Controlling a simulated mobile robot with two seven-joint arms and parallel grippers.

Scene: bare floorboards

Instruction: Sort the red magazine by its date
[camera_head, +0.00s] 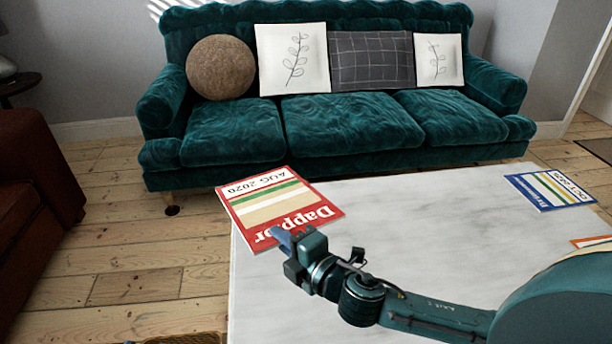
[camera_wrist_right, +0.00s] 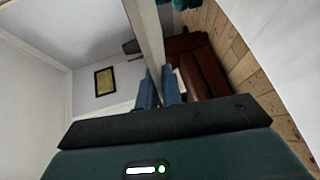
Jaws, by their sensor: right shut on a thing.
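The red magazine (camera_head: 238,203) has green, white and tan stripes, a large white title and the date AUG 2020, seen rotated. It extends past the left edge of the white table (camera_head: 420,220); I cannot tell if it touches the tabletop. My right gripper (camera_head: 284,238) is shut on its near edge and hides part of the title. In the right wrist view the magazine (camera_wrist_right: 148,35) shows almost edge-on between the fingers (camera_wrist_right: 160,90). A blue magazine (camera_head: 550,190) lies at the table's back right, its date seemingly OCT 2025. My left gripper is out of view.
An orange-edged item (camera_head: 592,241) is cut off at the right edge, partly behind my arm. A teal sofa (camera_head: 335,125) with cushions stands behind the table. A dark red armchair (camera_head: 35,220) is at left. The table's middle is clear.

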